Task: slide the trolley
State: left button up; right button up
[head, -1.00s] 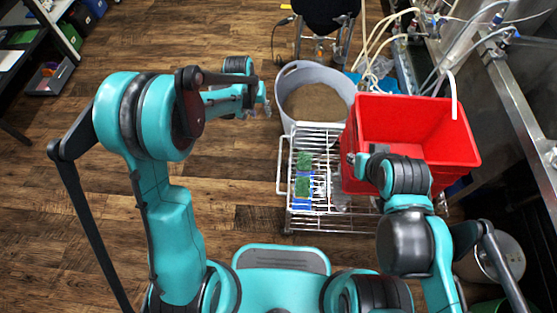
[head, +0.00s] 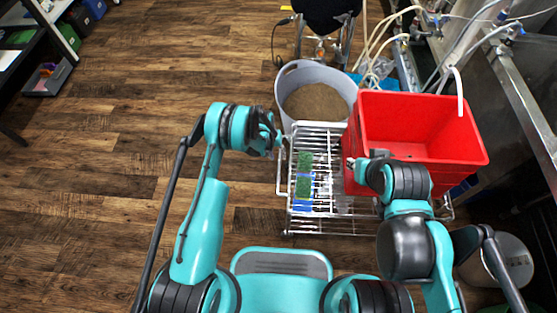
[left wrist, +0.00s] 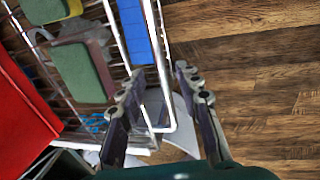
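The trolley (head: 318,229) is a silver wire-rack cart with a loop handle (head: 280,178) on its left side. It carries green-and-blue sponge-like blocks and a red bin. My left gripper (head: 279,141) is at the far end of that handle. In the left wrist view my left gripper (left wrist: 160,76) has its fingers apart, with the handle's rounded metal bar (left wrist: 168,118) showing between them. I cannot tell whether either finger touches it. My right gripper (head: 351,163) is beside the red bin's near left corner; its fingers are too small to read.
The red bin (head: 400,170) covers the trolley's right part. A grey tub (head: 288,88) of brown grain stands just beyond the trolley. Steel equipment with hoses (head: 530,110) lines the right side. The wooden floor left of the trolley is clear.

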aim_at(279, 160)
pick_arm(q)
jog(key=shift+d+f+b, duration=0.2)
jog(key=shift+f+b, duration=0.05)
jog(key=shift+f, duration=0.6)
jog(key=shift+d+f+b, duration=0.15)
jog(key=shift+f+b, duration=0.05)
jog(key=shift+f, duration=0.65)
grip_shut()
jog(key=shift+a, duration=0.1)
